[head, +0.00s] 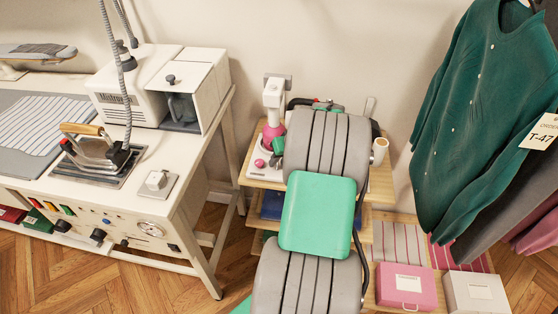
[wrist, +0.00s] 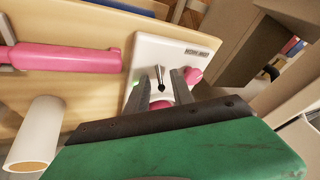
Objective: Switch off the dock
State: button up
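The dock (wrist: 172,55) is a white plate with a small label at one corner. It lies on a wooden shelf top in the wrist view. A short dark metal toggle (wrist: 160,76) stands on it, with a small green light (wrist: 136,82) to the left and a pink knob (wrist: 193,76) to the right. My gripper (wrist: 159,82) is open, its two grey fingers on either side of the toggle in the picture. Contact cannot be told. In the head view, the dock's white base (head: 262,167) shows beside my arm, which hides the gripper.
A pink bar (wrist: 65,58) and a white tube (wrist: 35,132) are left of the dock in the wrist view. An ironing station (head: 150,195) stands left, a green garment (head: 480,120) hangs right, and pink (head: 405,287) and white boxes sit low.

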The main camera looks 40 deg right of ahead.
grip_shut()
dwell(0.3)
